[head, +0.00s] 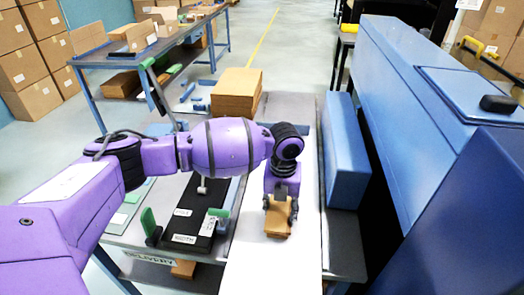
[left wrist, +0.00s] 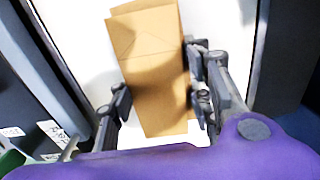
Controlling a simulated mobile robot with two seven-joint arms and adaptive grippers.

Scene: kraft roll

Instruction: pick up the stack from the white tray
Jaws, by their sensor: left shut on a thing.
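The stack (head: 277,220) is a small pile of brown kraft pieces, over the long white tray (head: 261,262) in the head view. My left gripper (head: 280,208) reaches down from above and is shut on the stack. In the left wrist view the stack (left wrist: 160,75) sits between the two dark fingers of the gripper (left wrist: 160,98), with the white tray (left wrist: 82,25) behind it. I cannot tell whether the stack touches the tray or is lifted off it. My right gripper is not in view.
A blue block (head: 344,150) and a large blue machine (head: 420,110) stand to the right of the tray. A black device (head: 196,215) with green handles lies to its left. A brown stack (head: 236,92) sits beyond my arm. Cartons fill a table (head: 95,62) at the back left.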

